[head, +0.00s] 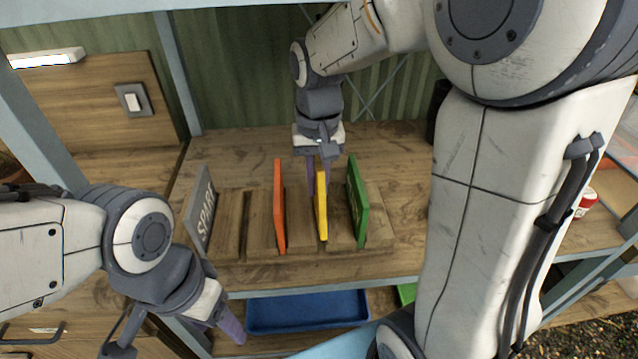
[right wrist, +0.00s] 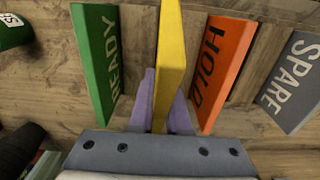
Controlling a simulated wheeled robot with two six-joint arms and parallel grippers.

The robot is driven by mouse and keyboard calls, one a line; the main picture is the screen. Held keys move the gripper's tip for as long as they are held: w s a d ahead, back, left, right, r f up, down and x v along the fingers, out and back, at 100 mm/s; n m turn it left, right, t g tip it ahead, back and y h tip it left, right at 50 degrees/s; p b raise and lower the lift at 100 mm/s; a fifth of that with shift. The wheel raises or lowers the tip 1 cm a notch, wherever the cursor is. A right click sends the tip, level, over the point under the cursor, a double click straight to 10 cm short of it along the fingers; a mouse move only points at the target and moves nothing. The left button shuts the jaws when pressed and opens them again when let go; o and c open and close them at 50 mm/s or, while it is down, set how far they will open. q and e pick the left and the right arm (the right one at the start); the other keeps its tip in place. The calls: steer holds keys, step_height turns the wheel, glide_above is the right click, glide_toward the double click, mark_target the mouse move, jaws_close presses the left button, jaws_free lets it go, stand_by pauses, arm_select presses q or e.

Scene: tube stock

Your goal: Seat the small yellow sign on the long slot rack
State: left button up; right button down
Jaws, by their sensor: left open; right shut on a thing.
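The small yellow sign (head: 321,208) stands upright between the orange HOLD sign (head: 280,210) and the green READY sign (head: 357,205) at the long wooden slot rack (head: 262,243). My right gripper (head: 318,175) is shut on the yellow sign from behind. In the right wrist view, purple fingers (right wrist: 163,105) flank the yellow sign (right wrist: 171,50), with a gap to each neighbour. The sign's lower edge is at the rack's top; whether it is inside a slot I cannot tell. My left gripper (head: 176,336) is open and empty, low at the left, in front of the shelf.
A grey SPARE sign (head: 201,208) leans at the rack's left end, and an empty-looking slot lies to its right. A blue tray (head: 305,327) sits on the shelf below. A red can (head: 586,202) is at the far right. Bare bench lies behind the rack.

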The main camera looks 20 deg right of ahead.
steer(key=shift+w+d+f+b, duration=0.15)
steer(key=shift+f+b, duration=0.15)
steer(key=shift+f, duration=0.2)
steer(key=shift+w+a+f+b, duration=0.15)
steer(key=shift+f+b, duration=0.1)
steer(key=shift+f, duration=0.2)
steer(key=shift+s+d+f, duration=0.1)
steer(key=shift+s+f, duration=0.05)
steer(key=shift+f, duration=0.2)
steer(key=shift+s+f+b, duration=0.1)
steer(key=shift+f+b, duration=0.6)
steer(key=shift+f, duration=0.05)
steer(key=shift+f, duration=0.25)
steer(key=c, duration=0.8)
jaws_free()
steer(key=shift+r, duration=0.15)
